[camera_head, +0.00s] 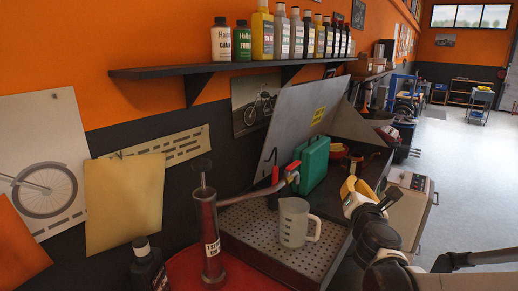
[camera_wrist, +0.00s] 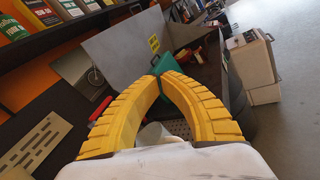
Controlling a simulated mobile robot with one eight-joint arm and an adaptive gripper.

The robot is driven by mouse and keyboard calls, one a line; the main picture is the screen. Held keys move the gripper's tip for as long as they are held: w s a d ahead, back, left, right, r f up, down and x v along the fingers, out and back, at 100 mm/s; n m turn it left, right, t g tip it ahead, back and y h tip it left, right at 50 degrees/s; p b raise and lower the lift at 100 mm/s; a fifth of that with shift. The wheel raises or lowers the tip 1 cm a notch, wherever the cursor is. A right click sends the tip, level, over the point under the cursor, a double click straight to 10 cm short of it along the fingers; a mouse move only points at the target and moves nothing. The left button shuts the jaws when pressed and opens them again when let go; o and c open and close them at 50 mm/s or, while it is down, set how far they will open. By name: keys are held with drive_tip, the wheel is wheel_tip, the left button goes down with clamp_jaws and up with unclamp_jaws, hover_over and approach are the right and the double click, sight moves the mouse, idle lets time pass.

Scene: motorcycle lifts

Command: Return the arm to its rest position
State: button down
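My gripper (camera_head: 350,187) has yellow ribbed fingers and is at the right of the workbench in the head view, beside and apart from the clear measuring jug (camera_head: 293,222). My dark and grey arm links run from it to the lower right. In the wrist view the two fingers of my gripper (camera_wrist: 159,76) arch together and their tips appear to meet. Nothing shows held between them. Part of the jug (camera_wrist: 153,134) shows beyond the fingers, through the gap between them.
A perforated drip tray (camera_head: 262,231) holds the jug. A shelf (camera_head: 225,67) with bottles is above. A grey cabinet (camera_head: 412,205) stands right; open floor (camera_head: 460,180) lies beyond.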

drive_tip(key=s+a+f+m+g+y+b, duration=0.1)
drive_tip(key=s+a+f+m+g, duration=0.2)
drive_tip(key=s+m, duration=0.6)
drive_tip(key=s+a+f+m+g+y+b, duration=0.2)
drive_tip(key=s+a+f+m+g, duration=0.1)
drive_tip(key=s+f+m, duration=0.5)
drive_tip(key=s+a+f+m+g+y+b, duration=0.1)
drive_tip(key=s+a+f+m+g, duration=0.3)
drive_tip(key=s+m, duration=0.6)
wheel_tip(320, 180, down, 2)
drive_tip(key=shift+s+a+f+m+y+b, duration=0.1)
drive_tip(key=shift+s+a+m+y+b, duration=0.15)
drive_tip(key=shift+a+m, duration=0.45)
